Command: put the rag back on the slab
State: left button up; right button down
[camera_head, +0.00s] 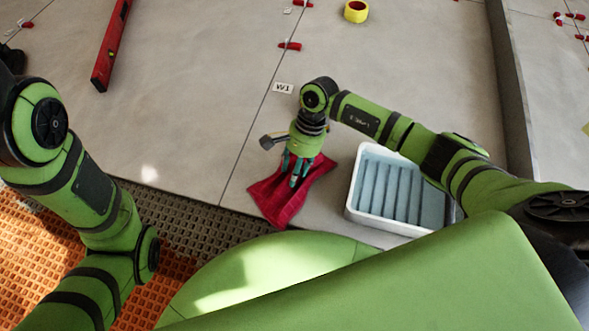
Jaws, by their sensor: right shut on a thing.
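The red rag (276,204) lies crumpled at the slab's near edge, with its lower part hanging over the edge toward the brown mat. My right gripper (294,180) points down and is shut on the rag near its upper middle. The grey tiled slab (200,95) spreads across the view behind and to the sides of the rag. My left arm comes in at the left edge, but its gripper is out of view.
A white tray (352,208) with a ribbed blue-grey inside stands just right of the rag. A red level (110,45), yellow tape (356,11), a label (283,88) and several red wedges (290,45) lie on the slab. A raised edge (508,90) runs at right.

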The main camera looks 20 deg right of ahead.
jog(key=shift+r, duration=0.1)
jog(key=c, duration=1.1)
grip_release()
jog(key=o, duration=0.4)
jog(key=shift+o, duration=0.2)
